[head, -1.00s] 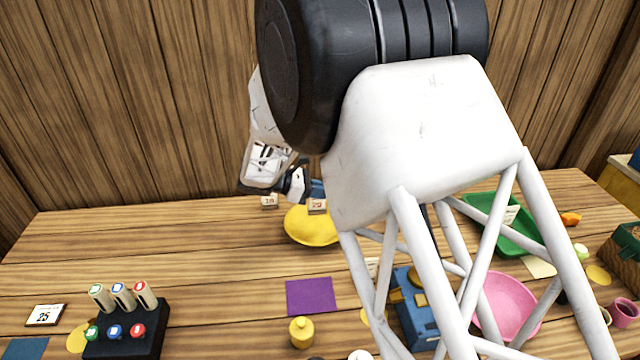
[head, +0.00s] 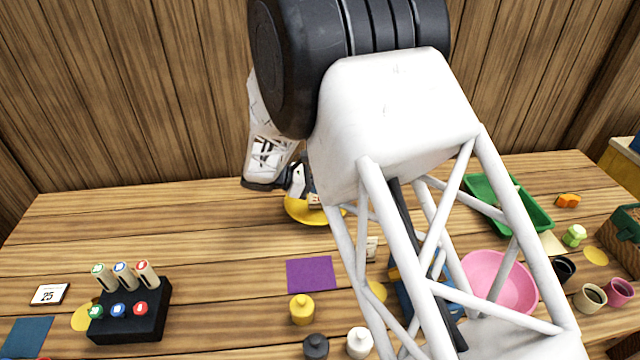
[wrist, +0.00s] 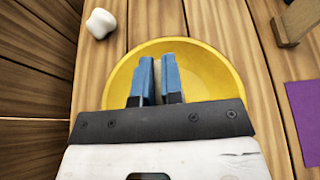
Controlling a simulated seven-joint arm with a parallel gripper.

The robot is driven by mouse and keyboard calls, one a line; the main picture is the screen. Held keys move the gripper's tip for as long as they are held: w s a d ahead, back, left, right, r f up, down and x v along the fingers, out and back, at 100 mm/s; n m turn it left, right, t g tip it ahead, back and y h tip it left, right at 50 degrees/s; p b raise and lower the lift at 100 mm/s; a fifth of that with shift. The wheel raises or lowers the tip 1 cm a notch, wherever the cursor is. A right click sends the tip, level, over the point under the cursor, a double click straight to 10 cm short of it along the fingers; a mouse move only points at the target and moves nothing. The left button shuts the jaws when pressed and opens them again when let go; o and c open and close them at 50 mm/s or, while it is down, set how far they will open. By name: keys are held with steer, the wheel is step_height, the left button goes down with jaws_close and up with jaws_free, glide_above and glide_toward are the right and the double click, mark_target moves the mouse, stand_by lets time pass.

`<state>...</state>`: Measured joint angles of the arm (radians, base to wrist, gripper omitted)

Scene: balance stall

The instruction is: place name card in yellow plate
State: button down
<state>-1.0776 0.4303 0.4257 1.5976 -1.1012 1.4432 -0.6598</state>
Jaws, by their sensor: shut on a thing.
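The yellow plate (head: 296,211) lies near the back of the table, partly hidden by my arm. In the wrist view the yellow plate (wrist: 215,75) spreads under and around the fingers. My gripper (head: 308,192) is over the plate, pointing down. Its blue fingers (wrist: 158,85) are shut on a small pale card (head: 314,200), taken as the name card. Only a thin pale strip of the card (wrist: 157,78) shows between the fingers. I cannot tell whether it touches the plate.
A white object (wrist: 100,23) stands beside the plate in the wrist view. A purple mat (head: 311,274) and yellow pot (head: 302,310) lie in front. A green tray (head: 520,212) and pink bowl (head: 505,285) are to the right. The table left of the plate is clear.

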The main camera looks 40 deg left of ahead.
steer(key=c, duration=1.2)
jaws_free()
steer(key=shift+o, duration=0.2)
steer(key=shift+r, duration=0.2)
steer(key=shift+r, duration=3.35)
